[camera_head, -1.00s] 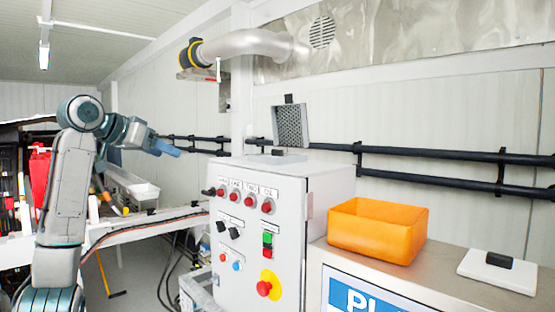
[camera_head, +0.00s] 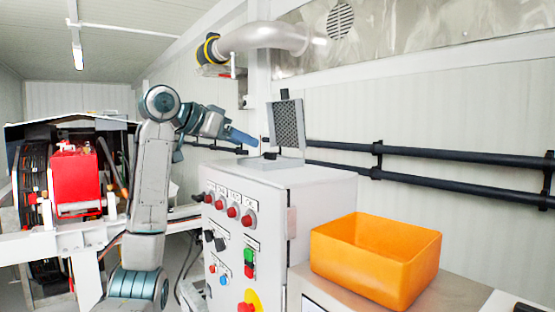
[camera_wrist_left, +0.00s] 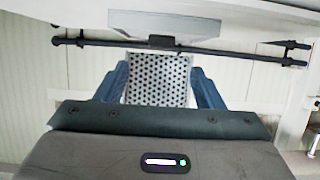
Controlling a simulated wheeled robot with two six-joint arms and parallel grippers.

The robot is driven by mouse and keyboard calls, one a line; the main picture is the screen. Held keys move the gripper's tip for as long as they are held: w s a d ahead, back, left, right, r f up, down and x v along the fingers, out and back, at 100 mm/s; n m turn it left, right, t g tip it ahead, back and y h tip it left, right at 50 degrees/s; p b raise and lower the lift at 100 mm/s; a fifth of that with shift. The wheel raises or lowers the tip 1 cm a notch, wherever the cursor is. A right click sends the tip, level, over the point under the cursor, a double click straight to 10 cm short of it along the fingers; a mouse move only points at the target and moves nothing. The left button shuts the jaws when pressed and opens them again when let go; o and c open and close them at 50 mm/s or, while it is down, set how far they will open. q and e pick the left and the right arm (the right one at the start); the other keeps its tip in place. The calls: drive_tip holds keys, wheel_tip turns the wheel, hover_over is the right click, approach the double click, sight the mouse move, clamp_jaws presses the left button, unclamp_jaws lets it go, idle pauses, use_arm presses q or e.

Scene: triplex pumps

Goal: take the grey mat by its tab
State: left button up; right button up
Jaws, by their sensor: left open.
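The grey mat (camera_head: 286,124) is a dotted panel that stands nearly upright on top of the white control cabinet. Its black tab (camera_head: 284,94) sticks up from its top edge. My left gripper (camera_head: 254,139) is open and empty, just left of the mat in the head view and below the tab's height. In the left wrist view, the mat (camera_wrist_left: 158,80) shows between the two spread blue fingers (camera_wrist_left: 158,70), with the tab (camera_wrist_left: 161,42) beyond the fingertips. I cannot tell that anything touches. My right gripper is not in view.
The control cabinet (camera_head: 318,200) has buttons on its front. A small black block (camera_head: 270,156) is at the mat's foot. An orange bin (camera_head: 375,262) stands to the right. Dark rails (camera_head: 430,157) run along the wall behind. A red unit (camera_head: 75,180) is at the left.

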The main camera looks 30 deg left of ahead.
sight(263, 161)
use_arm(q)
drive_tip(key=shift+w+d+f+p, duration=0.15)
drive_tip(key=shift+w+f+p, duration=0.15)
drive_tip(key=shift+w, duration=0.45)
drive_tip(key=p+x, duration=0.3)
drive_tip(key=x, duration=0.1)
drive_tip(key=shift+w+d, duration=0.2)
drive_tip(key=shift+w+d+f+p, duration=0.15)
drive_tip(key=shift+w+f+p, duration=0.2)
drive_tip(key=shift+w+p, duration=0.15)
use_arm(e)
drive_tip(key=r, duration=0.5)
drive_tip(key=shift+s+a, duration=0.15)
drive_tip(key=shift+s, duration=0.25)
use_arm(q)
drive_tip(key=shift+c, duration=0.6)
drive_tip(key=c, duration=0.7)
drive_tip(key=shift+c, duration=1.2)
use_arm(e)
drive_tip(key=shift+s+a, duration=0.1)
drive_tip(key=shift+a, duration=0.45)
